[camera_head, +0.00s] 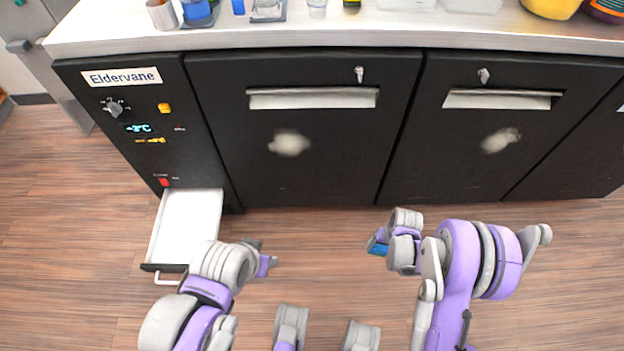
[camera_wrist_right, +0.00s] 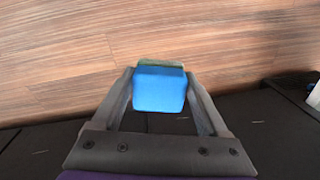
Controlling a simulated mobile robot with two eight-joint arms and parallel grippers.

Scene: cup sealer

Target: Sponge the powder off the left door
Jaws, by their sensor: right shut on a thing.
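The left door (camera_head: 300,130) is black with a metal handle and a whitish powder patch (camera_head: 289,143) near its middle. A second black door (camera_head: 500,130) to its right has a similar patch (camera_head: 501,140). My right gripper (camera_head: 378,243) is shut on a blue sponge (camera_wrist_right: 160,90) with a greenish layer at its far side. The sponge also shows in the head view (camera_head: 376,246), in front of the doors and apart from them. My left gripper (camera_head: 264,258) is low in front of the left door, its fingers too small to judge.
A white drawer (camera_head: 185,228) stands pulled out at the lower left, close to my left arm. A control panel (camera_head: 138,127) is above it. The counter (camera_head: 300,32) holds cups, containers and a yellow object. The wooden floor (camera_head: 320,240) before the doors is clear.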

